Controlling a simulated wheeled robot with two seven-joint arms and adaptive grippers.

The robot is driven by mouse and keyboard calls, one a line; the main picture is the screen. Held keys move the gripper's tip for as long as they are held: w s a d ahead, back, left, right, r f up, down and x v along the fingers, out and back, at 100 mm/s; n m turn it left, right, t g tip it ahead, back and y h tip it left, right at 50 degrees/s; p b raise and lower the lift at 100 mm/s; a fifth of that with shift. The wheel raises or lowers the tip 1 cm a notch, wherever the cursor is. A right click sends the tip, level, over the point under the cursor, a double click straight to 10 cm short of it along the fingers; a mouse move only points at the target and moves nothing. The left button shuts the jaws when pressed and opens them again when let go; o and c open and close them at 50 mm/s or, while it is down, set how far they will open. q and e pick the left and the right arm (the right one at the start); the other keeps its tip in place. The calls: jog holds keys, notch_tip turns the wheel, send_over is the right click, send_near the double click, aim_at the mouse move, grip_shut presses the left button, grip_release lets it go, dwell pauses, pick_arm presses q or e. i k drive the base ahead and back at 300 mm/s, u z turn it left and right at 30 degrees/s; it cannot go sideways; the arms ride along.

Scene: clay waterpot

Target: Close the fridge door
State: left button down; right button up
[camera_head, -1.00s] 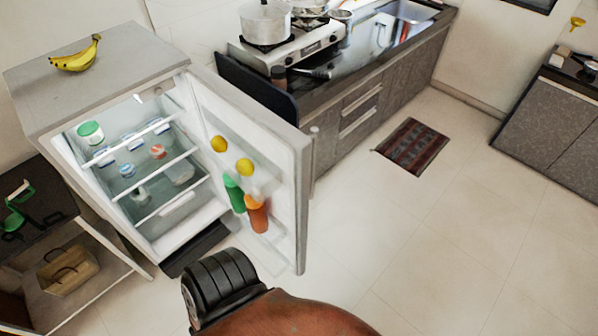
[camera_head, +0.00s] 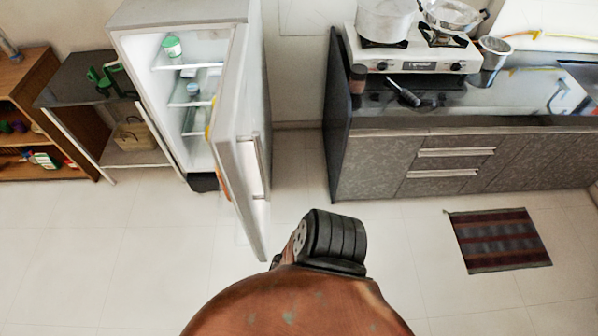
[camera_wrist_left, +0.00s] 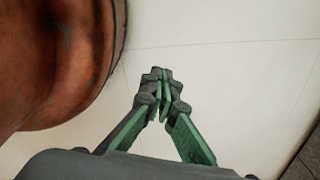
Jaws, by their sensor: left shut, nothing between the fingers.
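The fridge (camera_head: 180,20) stands against the back wall, left of centre in the head view. Its door (camera_head: 238,150) stands wide open, seen nearly edge-on and reaching out towards me, with its handle side facing right. The lit shelves inside hold a few small containers. My left gripper (camera_wrist_left: 160,92) shows in the left wrist view, its green fingers together and empty, over pale floor and apart from the door. Neither gripper is in the head view, and my right gripper is not in view.
A dark counter (camera_head: 430,165) with a stove (camera_head: 415,50) is at the right. A striped mat (camera_head: 500,240) lies on the floor. A low dark table (camera_head: 90,90) and a wooden shelf (camera_head: 30,110) stand left of the fridge. The tiled floor in front is clear.

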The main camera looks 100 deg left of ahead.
aim_at(237, 136)
jog(key=u, duration=0.05)
jog(key=i, duration=0.35)
jog(key=u, duration=2.8)
